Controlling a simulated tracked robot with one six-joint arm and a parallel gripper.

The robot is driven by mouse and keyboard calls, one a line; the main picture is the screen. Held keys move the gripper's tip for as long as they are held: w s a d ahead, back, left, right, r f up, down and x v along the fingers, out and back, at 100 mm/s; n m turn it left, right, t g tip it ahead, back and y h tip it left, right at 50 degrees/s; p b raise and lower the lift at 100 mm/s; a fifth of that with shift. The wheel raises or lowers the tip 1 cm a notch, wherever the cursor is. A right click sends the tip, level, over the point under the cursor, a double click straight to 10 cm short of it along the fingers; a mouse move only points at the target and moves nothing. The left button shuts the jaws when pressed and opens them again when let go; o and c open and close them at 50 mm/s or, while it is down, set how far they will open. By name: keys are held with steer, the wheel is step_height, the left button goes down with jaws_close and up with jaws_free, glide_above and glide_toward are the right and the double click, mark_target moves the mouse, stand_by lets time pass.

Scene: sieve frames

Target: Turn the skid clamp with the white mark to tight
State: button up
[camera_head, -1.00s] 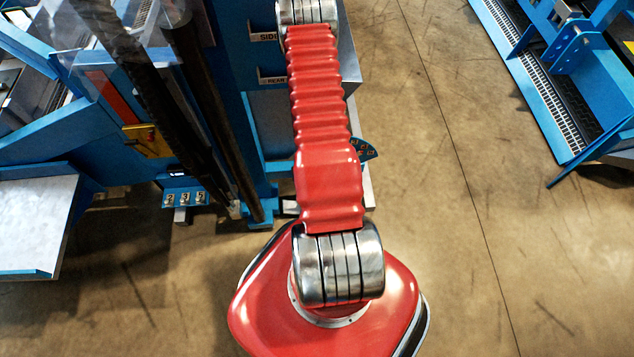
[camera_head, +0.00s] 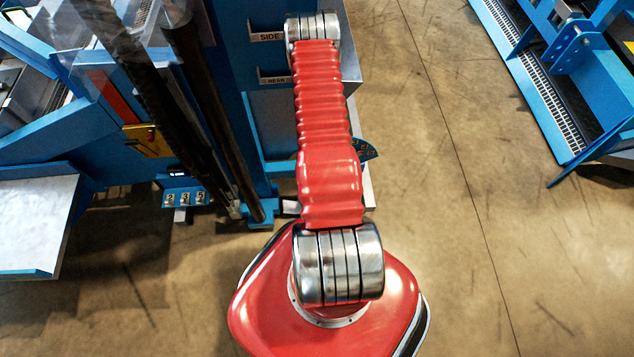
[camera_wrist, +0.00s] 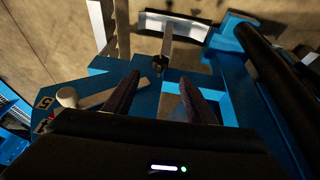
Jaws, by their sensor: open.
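My gripper (camera_wrist: 159,80) shows in the wrist view as two dark fingers, apart and with nothing held between them. A pale lever with a round knob (camera_wrist: 67,97) lies across a blue plate (camera_wrist: 85,88) just left of the left finger. Its inner end reaches close to that fingertip; I cannot tell whether they touch. A second, silver lever (camera_wrist: 167,45) stands beyond the fingertips, ending at a dark pivot. I cannot make out for certain which lever carries the white mark. In the head view my arm hides the gripper and most of the clamp area.
A blue fan-shaped scale (camera_head: 367,149) peeks out right of my arm. Dark posts (camera_head: 215,110) stand left of it, and a dark bar (camera_wrist: 275,80) runs along the right in the wrist view. Open floor (camera_head: 430,200) lies to the right.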

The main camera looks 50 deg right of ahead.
steer(key=x, duration=1)
steer(key=shift+d+f, duration=0.1)
steer(key=shift+f, duration=0.1)
steer(key=c, duration=1)
